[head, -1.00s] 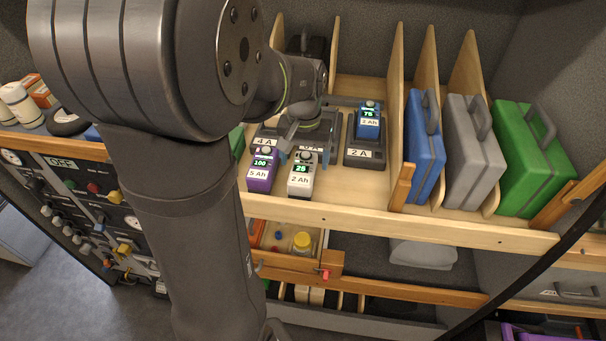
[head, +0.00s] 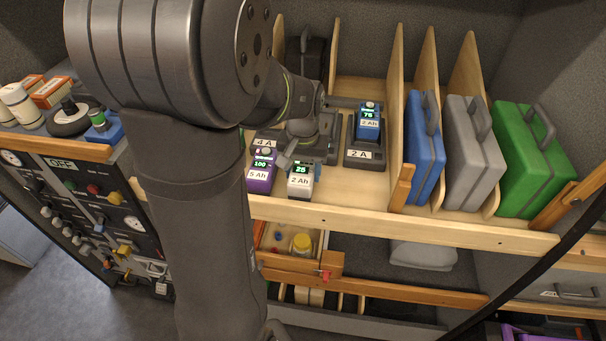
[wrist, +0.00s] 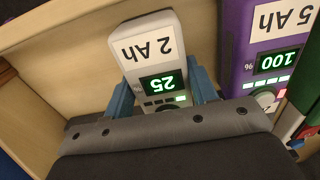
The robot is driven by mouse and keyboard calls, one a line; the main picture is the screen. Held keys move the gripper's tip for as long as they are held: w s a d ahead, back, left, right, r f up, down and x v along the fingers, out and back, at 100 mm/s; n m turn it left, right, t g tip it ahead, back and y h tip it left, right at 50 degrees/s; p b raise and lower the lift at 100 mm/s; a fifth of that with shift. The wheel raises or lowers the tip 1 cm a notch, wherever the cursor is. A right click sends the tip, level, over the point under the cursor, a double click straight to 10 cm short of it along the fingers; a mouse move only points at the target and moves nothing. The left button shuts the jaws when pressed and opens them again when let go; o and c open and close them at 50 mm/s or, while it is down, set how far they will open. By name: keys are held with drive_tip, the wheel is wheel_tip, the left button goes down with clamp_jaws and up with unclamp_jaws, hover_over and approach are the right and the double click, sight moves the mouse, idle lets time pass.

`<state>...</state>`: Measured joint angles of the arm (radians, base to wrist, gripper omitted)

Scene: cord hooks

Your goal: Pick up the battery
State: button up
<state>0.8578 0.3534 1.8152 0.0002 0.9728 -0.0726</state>
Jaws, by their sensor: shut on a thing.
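A white battery (head: 299,182), labelled 2 Ah with 25 on its green display, is near the shelf's front edge. In the wrist view the white battery (wrist: 158,65) is between my gripper's two blue fingers, one on each side. My gripper (wrist: 162,92) is shut on it. In the head view my gripper (head: 300,168) is partly hidden by my arm. I cannot tell whether the battery's underside touches the shelf. A purple battery (head: 261,174), labelled 5 Ah and reading 100, is just left of it. A blue battery (head: 369,124) sits in the 2 A charger (head: 366,156).
The 4 A charger (head: 265,143) is behind the white and purple batteries, partly hidden. A wooden front lip (head: 400,221) edges the shelf. Wooden dividers and blue (head: 424,150), grey (head: 473,150) and green (head: 530,160) cases stand to the right. Bare shelf shows right of the white battery.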

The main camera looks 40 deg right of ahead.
drive_tip(key=shift+r, duration=0.2)
drive_tip(key=shift+r, duration=0.25)
drive_tip(key=r, duration=0.3)
drive_tip(key=shift+s+d+r, duration=0.1)
drive_tip(key=shift+s+r, duration=0.15)
drive_tip(key=shift+r, duration=0.15)
drive_tip(key=s+d+r, duration=0.2)
drive_tip(key=s+r, duration=0.4)
drive_tip(key=s, duration=0.4)
drive_tip(key=n, duration=0.3)
approach(305, 169)
drive_tip(key=w+a+r, duration=0.2)
drive_tip(key=w+a+n, duration=0.2)
drive_tip(key=w+a, duration=0.4)
drive_tip(key=w, duration=0.4)
drive_tip(key=w+a+r+n, duration=0.1)
drive_tip(key=w+a+n, duration=0.1)
drive_tip(key=w+a, duration=0.5)
drive_tip(key=w+a+r+n, duration=0.1)
drive_tip(key=w+a, duration=0.6)
drive_tip(key=a, duration=1.1)
drive_tip(key=shift+r+n, duration=0.25)
drive_tip(key=shift+n, duration=0.25)
